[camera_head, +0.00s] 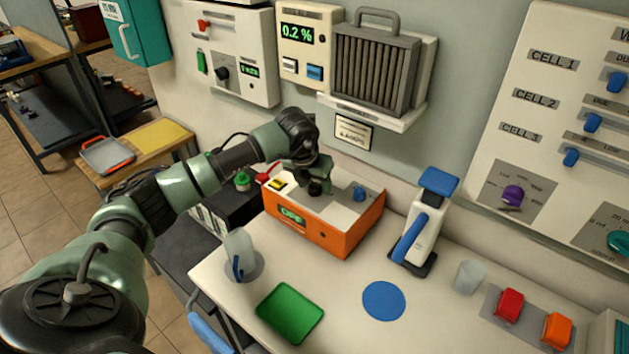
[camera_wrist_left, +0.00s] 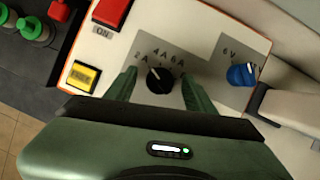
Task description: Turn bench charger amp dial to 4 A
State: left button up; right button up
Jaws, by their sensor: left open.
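The orange bench charger (camera_head: 351,235) stands on the bench with a light top panel and a green display (camera_head: 291,216) on its front. Its black amp dial (camera_wrist_left: 160,80) is marked 2 A, 4 A and 6 A. The dial's white pointer line tilts up and left, towards the 2 A to 4 A side; I cannot tell exactly which mark. My left gripper (camera_head: 317,184) is over the charger's top. In the wrist view its open fingers (camera_wrist_left: 159,75) stand on either side of the dial, with gaps visible. The right gripper is not in view.
A blue voltage knob (camera_wrist_left: 241,75), a red ON switch (camera_wrist_left: 111,13) and a yellow button (camera_wrist_left: 83,76) sit near the dial. A blue-and-white device (camera_head: 422,225) stands right of the charger. A green tray (camera_head: 290,313) and blue disc (camera_head: 384,300) lie in front.

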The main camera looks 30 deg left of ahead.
pick_arm(q)
jog(key=shift+f, duration=0.1)
grip_shut()
jog(key=m+h+b, duration=0.1)
jog(key=m+b, duration=0.2)
jog(key=shift+a+f, duration=0.1)
jog(key=shift+a, duration=0.05)
jog(key=m+h+b, duration=0.1)
jog(key=m+b, duration=0.1)
jog(key=shift+m, duration=0.3)
jog(key=shift+m+h+b, duration=0.45)
jog(key=shift+m+h, duration=0.05)
jog(key=shift+m, duration=0.6)
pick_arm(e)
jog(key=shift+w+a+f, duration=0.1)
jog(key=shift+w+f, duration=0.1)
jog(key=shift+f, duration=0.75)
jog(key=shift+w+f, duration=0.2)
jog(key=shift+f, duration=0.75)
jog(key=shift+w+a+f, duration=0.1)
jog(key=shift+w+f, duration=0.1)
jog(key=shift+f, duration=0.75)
pick_arm(q)
jog(key=shift+r, duration=0.2)
grip_release()
jog(key=shift+g, duration=0.3)
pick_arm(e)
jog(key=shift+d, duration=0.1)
